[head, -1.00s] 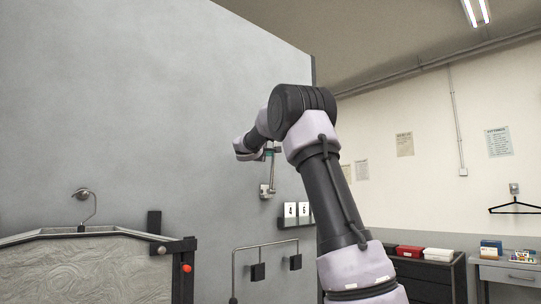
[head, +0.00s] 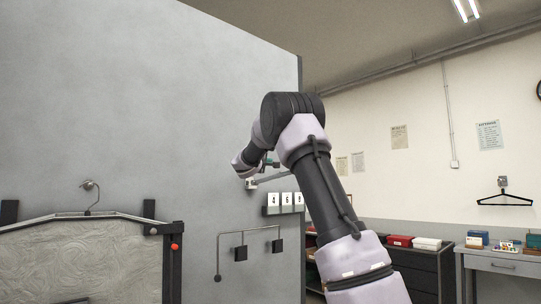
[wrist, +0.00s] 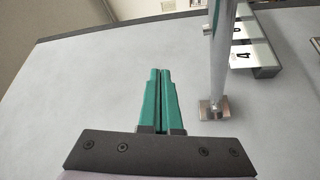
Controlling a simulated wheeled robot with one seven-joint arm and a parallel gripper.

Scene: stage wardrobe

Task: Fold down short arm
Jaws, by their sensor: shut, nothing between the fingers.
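The short arm is a thin metal rod on a small wall bracket (head: 251,184). In the head view the rod (head: 283,176) runs right from the bracket, nearly level. In the wrist view the rod (wrist: 220,55) runs up from its square base plate (wrist: 214,108). My gripper (wrist: 158,72) has its two teal fingers shut together with nothing between them. They lie left of the rod in the wrist view, with a visible gap. In the head view my gripper (head: 268,162) is mostly hidden behind my wrist, just above the rod.
Number cards (head: 286,199) sit on a small ledge below the rod. A bent rail with black blocks (head: 240,253) is lower on the grey wall. A framed panel with a hook (head: 88,185) is at left. Drawers (head: 415,272) and a desk (head: 515,267) stand at right.

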